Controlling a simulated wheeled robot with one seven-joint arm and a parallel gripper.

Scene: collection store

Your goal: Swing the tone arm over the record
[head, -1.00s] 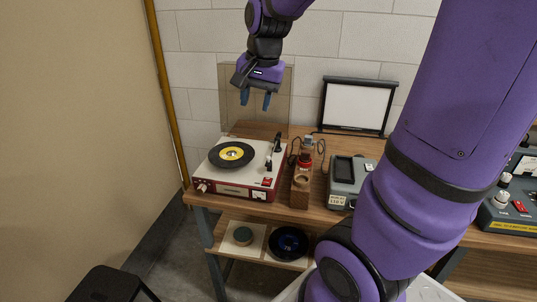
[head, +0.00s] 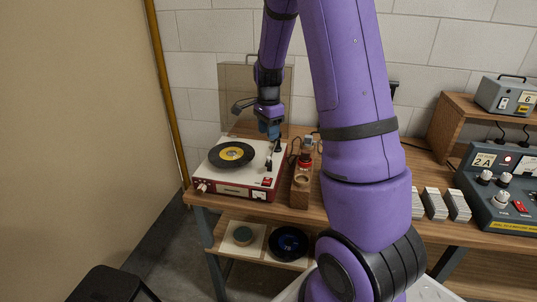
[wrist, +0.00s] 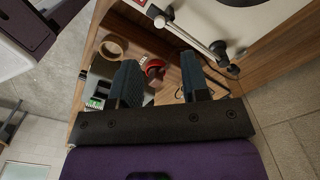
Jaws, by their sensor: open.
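The record player (head: 229,190), with a red body and white deck, sits at the left end of the wooden bench. A black record (head: 216,156) with a yellow label lies on it. The tone arm (head: 270,158) is at the deck's right side, beside the record and not over it. In the wrist view the silver tone arm (wrist: 190,34) runs across the top, beyond the fingertips. My gripper (head: 269,130) is open and empty, above the deck's back right corner near the tone arm's rear end. Its two blue-grey fingers (wrist: 160,72) are apart, pointing down; contact with the tone arm is not visible.
A wooden stand (head: 301,192) with a red-topped item is close on the player's right. My arm hides the bench's middle. White card stacks (head: 436,204) and a grey control box (head: 499,198) are further right.

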